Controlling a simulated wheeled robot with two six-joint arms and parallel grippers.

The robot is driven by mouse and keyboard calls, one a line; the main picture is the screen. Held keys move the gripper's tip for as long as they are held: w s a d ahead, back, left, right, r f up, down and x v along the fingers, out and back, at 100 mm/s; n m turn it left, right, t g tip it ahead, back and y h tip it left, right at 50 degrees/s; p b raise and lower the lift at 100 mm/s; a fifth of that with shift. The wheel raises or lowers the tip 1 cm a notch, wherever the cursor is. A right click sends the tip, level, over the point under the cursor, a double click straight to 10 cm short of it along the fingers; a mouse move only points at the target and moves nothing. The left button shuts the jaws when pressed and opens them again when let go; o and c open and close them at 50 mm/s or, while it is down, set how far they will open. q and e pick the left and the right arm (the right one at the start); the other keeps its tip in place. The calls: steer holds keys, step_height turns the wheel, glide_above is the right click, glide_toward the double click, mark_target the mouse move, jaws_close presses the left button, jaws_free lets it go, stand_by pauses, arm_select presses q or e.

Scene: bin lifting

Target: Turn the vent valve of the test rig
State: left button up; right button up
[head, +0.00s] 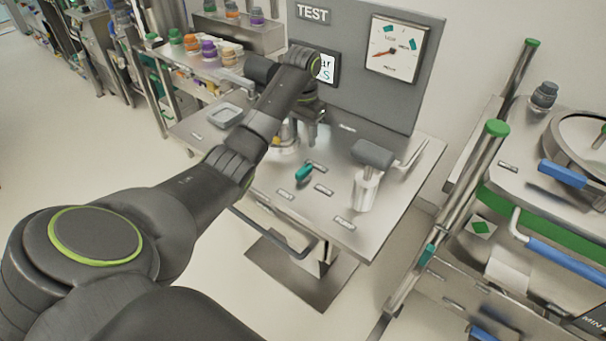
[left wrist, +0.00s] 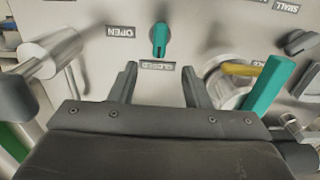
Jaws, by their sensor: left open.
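The test rig (head: 262,190) is a steel bench with a grey back panel marked TEST. A small teal valve handle (head: 303,173) sits on its top. In the left wrist view the teal handle (left wrist: 159,38) lies beside upside-down labels reading OPEN and CLOSED; I cannot read the word vent. My left gripper (head: 312,138) is above the bench, behind and apart from the handle. In the left wrist view my left gripper (left wrist: 160,78) has its fingers spread with nothing between them, and the handle is just beyond the fingertips. My right gripper is not in view.
A grey-topped lever on a white post (head: 367,185) stands to the right of the handle. A yellow lever (left wrist: 240,69) and a larger teal bar (left wrist: 268,86) are beside the left gripper. A gauge (head: 397,48) hangs on the panel. A green-capped post (head: 497,128) stands right of the bench.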

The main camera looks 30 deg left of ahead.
mark_target(303, 169)
arm_select(q)
step_height(303, 169, down, 4)
steer(key=b, duration=0.2)
steer(key=shift+r+b, duration=0.1)
steer(key=shift+b, duration=0.3)
step_height(303, 169, down, 9)
steer(key=shift+r+p, duration=0.2)
steer(key=shift+p, duration=0.3)
jaws_close()
